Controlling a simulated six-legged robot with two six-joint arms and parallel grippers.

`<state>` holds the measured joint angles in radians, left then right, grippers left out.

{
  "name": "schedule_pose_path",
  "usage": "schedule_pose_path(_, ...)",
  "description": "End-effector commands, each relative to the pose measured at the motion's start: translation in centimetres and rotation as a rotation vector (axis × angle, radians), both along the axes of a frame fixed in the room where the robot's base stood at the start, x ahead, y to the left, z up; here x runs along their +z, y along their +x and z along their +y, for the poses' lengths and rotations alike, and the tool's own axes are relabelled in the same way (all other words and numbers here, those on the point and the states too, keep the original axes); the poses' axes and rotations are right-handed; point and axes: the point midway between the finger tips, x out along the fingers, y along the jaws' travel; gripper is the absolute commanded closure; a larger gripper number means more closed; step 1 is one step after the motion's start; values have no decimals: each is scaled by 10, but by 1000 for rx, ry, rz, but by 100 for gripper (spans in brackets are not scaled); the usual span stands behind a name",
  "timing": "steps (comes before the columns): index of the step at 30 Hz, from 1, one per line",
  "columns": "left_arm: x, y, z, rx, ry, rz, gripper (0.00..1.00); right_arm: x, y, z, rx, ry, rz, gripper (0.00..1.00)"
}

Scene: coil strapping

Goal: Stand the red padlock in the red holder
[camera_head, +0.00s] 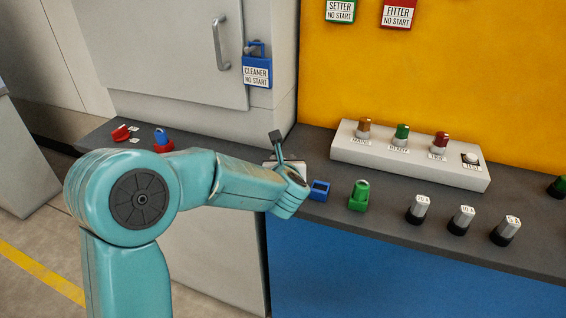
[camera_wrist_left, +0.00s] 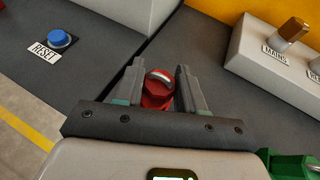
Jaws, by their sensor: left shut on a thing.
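The red padlock (camera_wrist_left: 158,91) shows in the left wrist view, its grey shackle on top. It sits between the two fingers of my left gripper (camera_wrist_left: 158,86), which is shut on it. In the head view my left wrist hides the padlock and most of the gripper, close to the counter beside the blue holder. I cannot make out the red holder for certain. Some red shows low under the padlock in the wrist view, but I cannot tell whether it is padlock or holder. My right gripper is not in view.
A blue holder (camera_head: 320,190) and a green padlock (camera_head: 359,192) stand right of my wrist. Several grey cylinders line the counter's front edge. A control box (camera_head: 345,151) with knobs stands behind. A blue button (camera_head: 161,136) and a red item (camera_head: 121,133) are at left.

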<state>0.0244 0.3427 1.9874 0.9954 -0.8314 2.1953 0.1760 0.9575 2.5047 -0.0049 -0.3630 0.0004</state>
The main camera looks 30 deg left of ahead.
Motion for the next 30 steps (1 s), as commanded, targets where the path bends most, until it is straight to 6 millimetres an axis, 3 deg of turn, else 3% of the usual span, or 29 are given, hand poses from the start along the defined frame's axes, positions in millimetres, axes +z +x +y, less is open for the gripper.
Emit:
schedule_pose_path(11, -10, 0, 0, 0, 0, -1, 100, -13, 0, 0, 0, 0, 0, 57)
schedule_pose_path(12, -9, 0, 0, 0, 0, -1, 55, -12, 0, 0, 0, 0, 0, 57)
schedule_pose_path(14, -8, 0, 0, 0, 0, -1, 35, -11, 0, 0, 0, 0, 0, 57)
schedule_pose_path(15, -8, 0, 0, 0, 0, -1, 32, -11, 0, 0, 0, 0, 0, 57)
schedule_pose_path(25, -7, -3, -2, -1, 0, -2, 32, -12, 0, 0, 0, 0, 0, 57)
schedule_pose_path(30, 4, -24, -18, -3, -1, -3, 32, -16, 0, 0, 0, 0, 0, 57)
